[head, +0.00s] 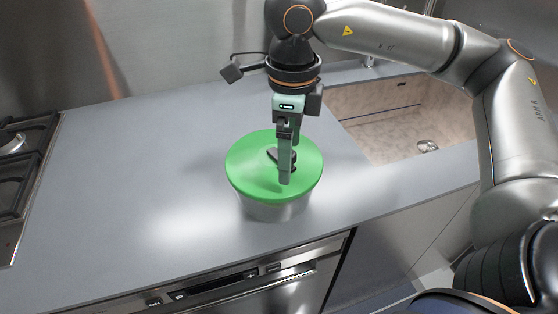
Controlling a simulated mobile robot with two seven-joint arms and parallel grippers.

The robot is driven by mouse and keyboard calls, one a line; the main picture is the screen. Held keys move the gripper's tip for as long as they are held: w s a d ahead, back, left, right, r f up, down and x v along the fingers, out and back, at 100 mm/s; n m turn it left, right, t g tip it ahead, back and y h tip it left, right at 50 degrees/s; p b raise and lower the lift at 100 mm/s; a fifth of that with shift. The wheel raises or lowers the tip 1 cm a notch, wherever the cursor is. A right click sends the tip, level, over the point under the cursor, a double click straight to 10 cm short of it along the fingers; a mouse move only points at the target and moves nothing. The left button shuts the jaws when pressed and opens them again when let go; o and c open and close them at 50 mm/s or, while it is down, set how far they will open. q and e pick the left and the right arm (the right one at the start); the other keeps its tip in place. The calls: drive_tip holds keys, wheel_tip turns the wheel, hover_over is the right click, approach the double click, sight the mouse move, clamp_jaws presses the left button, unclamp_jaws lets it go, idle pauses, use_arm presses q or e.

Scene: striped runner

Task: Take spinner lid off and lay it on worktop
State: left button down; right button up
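The salad spinner (275,210) stands upright on the grey worktop (125,185). Its body is silver-grey, and its round green lid (245,172) sits on top. A dark knob or handle (273,156) is at the middle of the lid, partly hidden by my gripper. My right gripper (285,178) points straight down over the lid's centre, its fingers at the dark handle. I see the fingers nearly edge-on, so I cannot tell whether they are closed on it. My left gripper is not in view.
A sink (400,125) lies to the right behind the spinner. A gas hob (22,160) is at the far left. The worktop between hob and spinner is clear. Its front edge runs above a built-in appliance (240,285).

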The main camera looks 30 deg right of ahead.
drive_tip(key=shift+f+b, duration=0.85)
drive_tip(key=shift+f, duration=0.1)
drive_tip(key=shift+r, duration=0.25)
idle(0.6)
clamp_jaws()
idle(0.6)
drive_tip(key=shift+r, duration=0.2)
drive_tip(key=shift+r+p, duration=1.75)
drive_tip(key=shift+r, duration=0.6)
